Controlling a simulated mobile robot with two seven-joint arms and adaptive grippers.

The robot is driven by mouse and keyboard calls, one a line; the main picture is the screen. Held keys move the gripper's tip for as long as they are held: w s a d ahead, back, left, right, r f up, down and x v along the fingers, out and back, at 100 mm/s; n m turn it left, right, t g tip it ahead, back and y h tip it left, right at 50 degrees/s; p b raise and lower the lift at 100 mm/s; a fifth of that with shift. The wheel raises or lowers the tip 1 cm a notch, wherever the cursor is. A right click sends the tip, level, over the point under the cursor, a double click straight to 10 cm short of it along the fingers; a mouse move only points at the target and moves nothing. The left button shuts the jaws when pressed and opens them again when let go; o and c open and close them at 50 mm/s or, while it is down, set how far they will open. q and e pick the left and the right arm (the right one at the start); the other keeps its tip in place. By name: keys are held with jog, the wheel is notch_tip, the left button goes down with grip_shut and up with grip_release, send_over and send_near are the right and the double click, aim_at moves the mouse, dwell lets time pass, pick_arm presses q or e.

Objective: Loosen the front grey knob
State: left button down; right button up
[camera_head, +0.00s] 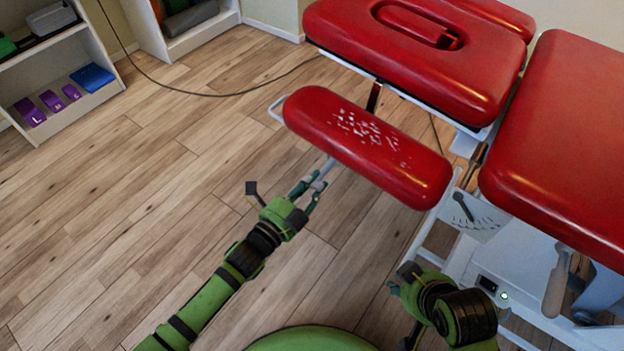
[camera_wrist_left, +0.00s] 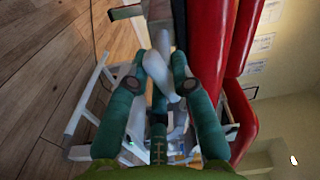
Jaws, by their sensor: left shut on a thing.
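The front grey knob (camera_head: 318,184) is at the lower edge of the small red armrest pad (camera_head: 345,140), on a light bar under it. My left gripper (camera_head: 309,190) reaches it from below and is shut on it. In the left wrist view the pale grey knob (camera_wrist_left: 160,72) lies between the two green fingers (camera_wrist_left: 160,88), which cover part of it. My right gripper (camera_head: 402,284) is low beside the white table frame, and its fingers are too small and turned to read.
Large red table cushions (camera_head: 425,50) fill the upper right, above a white frame (camera_head: 465,215) with a scale plate and a wooden-looking handle (camera_head: 556,288). A black cable (camera_head: 215,93) crosses the floor. White shelves (camera_head: 65,75) stand upper left. The wooden floor at left is clear.

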pick_arm(q)
jog(key=shift+s+n+p, duration=0.1)
jog(key=shift+n+p, duration=0.25)
jog(key=shift+n, duration=0.35)
jog(key=n+p, duration=0.4)
jog(key=n, duration=0.4)
jog(key=shift+s+d, duration=0.1)
jog(key=shift+d, duration=0.05)
jog(key=shift+d+n+p, duration=0.1)
jog(key=shift+n+p, duration=0.4)
jog(key=shift+n, duration=1.9)
pick_arm(e)
jog(key=s+f+g, duration=0.3)
jog(key=s+f, duration=0.1)
jog(key=f, duration=1)
jog(key=shift+d+f, duration=0.4)
jog(key=shift+d, duration=0.05)
pick_arm(q)
jog(key=shift+s, duration=0.1)
pick_arm(e)
jog(key=shift+s+f, duration=0.1)
jog(key=shift+f, duration=0.05)
pick_arm(q)
jog(key=c, duration=1)
grip_release()
jog(key=shift+r, duration=0.1)
